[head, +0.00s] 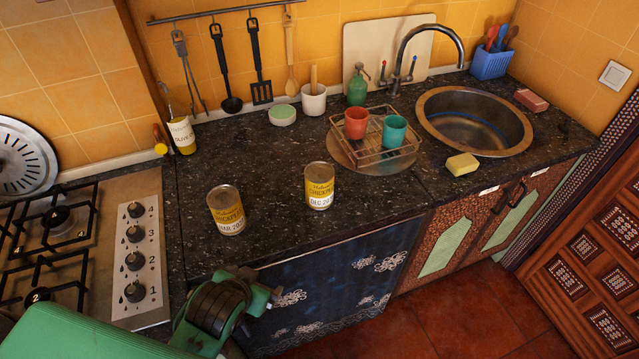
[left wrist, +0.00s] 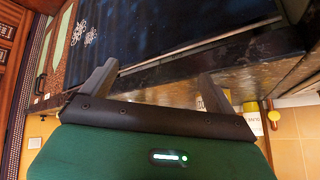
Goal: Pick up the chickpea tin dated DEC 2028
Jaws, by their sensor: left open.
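Two chickpea tins with yellow and white labels stand upright on the dark speckled worktop (head: 265,160) in the head view. The right tin (head: 319,186) reads DEC and a year starting 20; its last digits are hard to read. The left tin (head: 226,210) reads MAR. My left arm comes in low at the left, and its gripper (head: 250,298) is by the worktop's front edge, nearer me than both tins. In the left wrist view its two dark fingers (left wrist: 157,82) are spread apart with nothing between them. My right gripper is not in view.
A gas hob (head: 100,262) is at the left. A wire rack (head: 375,150) with red and teal cups stands right of the DEC tin, near the sink (head: 474,122). An olive-oil bottle (head: 182,136) stands at the back left. Bare worktop surrounds the tins.

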